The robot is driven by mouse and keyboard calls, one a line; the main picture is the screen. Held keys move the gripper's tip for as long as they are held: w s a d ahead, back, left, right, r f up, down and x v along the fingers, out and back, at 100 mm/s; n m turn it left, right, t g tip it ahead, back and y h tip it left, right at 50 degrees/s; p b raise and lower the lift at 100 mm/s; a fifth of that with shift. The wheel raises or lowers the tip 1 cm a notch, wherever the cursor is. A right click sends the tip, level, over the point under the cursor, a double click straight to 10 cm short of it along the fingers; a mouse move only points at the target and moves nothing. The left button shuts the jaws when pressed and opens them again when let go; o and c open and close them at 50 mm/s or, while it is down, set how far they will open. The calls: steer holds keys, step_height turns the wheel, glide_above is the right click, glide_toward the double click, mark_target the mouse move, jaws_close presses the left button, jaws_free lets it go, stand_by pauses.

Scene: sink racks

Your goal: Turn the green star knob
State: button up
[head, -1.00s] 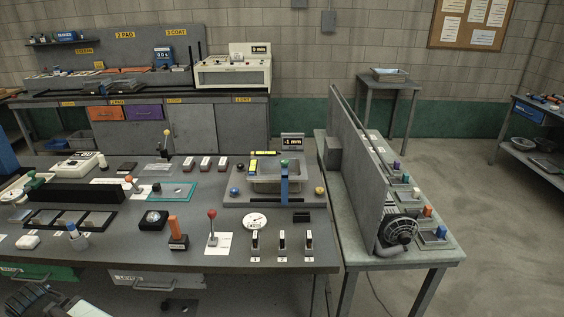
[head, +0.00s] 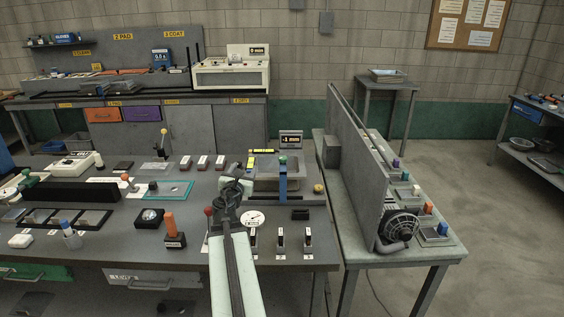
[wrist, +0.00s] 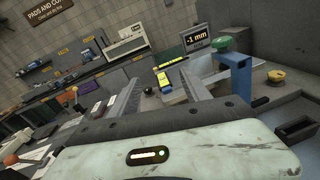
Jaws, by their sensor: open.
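In the wrist view the green knob (wrist: 229,44) shows to the right of the jaws, above the blue post (wrist: 232,72). My gripper (head: 239,172) is over the bench, left of the basin and apart from the knob. In the wrist view my gripper (wrist: 158,76) has its two fingers spread wide with nothing held between them.
A display (head: 291,140) reading -1 mm stands behind the basin. A yellow knob (head: 318,188) is on the right. A red-balled lever (head: 208,212) and a dial (head: 253,218) are close to my arm. A tall grey panel (head: 357,160) rises on the right-hand table.

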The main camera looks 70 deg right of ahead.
steer(key=g, duration=0.2)
glide_toward(282, 160)
steer(key=shift+h, duration=0.4)
steer(key=d, duration=0.4)
steer(key=shift+w+d+f, duration=0.1)
steer(key=shift+w+f, duration=0.15)
steer(key=shift+f, duration=0.15)
steer(key=d, duration=0.5)
steer(key=w+d, duration=0.1)
steer(key=d, duration=0.1)
steer(key=shift+w+d, duration=0.1)
steer(key=shift+d, duration=0.3)
steer(key=shift+a, duration=0.1)
jaws_close()
